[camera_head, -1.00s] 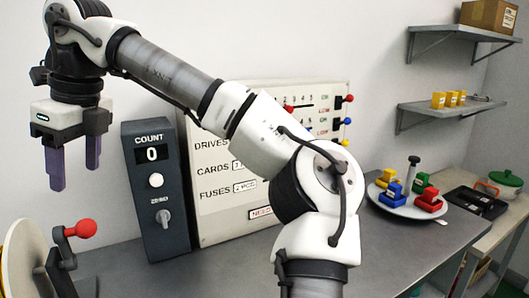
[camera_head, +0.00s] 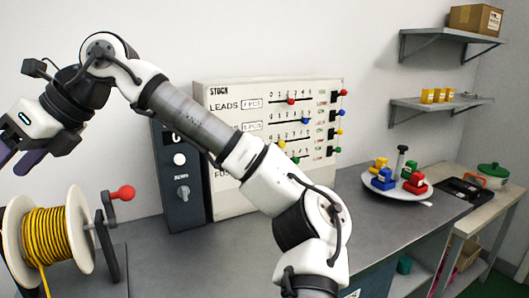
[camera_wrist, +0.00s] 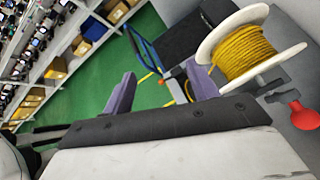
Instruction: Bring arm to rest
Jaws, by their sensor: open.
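My gripper (camera_head: 18,160) is at the left edge of the head view, tilted toward the lower left, with part of it cut off by the frame. In the wrist view its two purple fingers (camera_wrist: 160,95) stand apart with nothing between them, so it is open and empty. My arm rises from the bottom of the head view, bends at the elbow and reaches left across the front of the board. The gripper hangs above and left of a spool of yellow cable (camera_head: 50,238), apart from it; the spool also shows in the wrist view (camera_wrist: 243,55).
A crank with a red knob (camera_head: 125,193) stands beside the spool. A dark counter box (camera_head: 182,215) and a STOCK board (camera_head: 240,100) stand against the wall. A white plate (camera_head: 425,190) holds coloured blocks. Shelves (camera_wrist: 60,70) and green floor (camera_wrist: 100,70) show in the wrist view.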

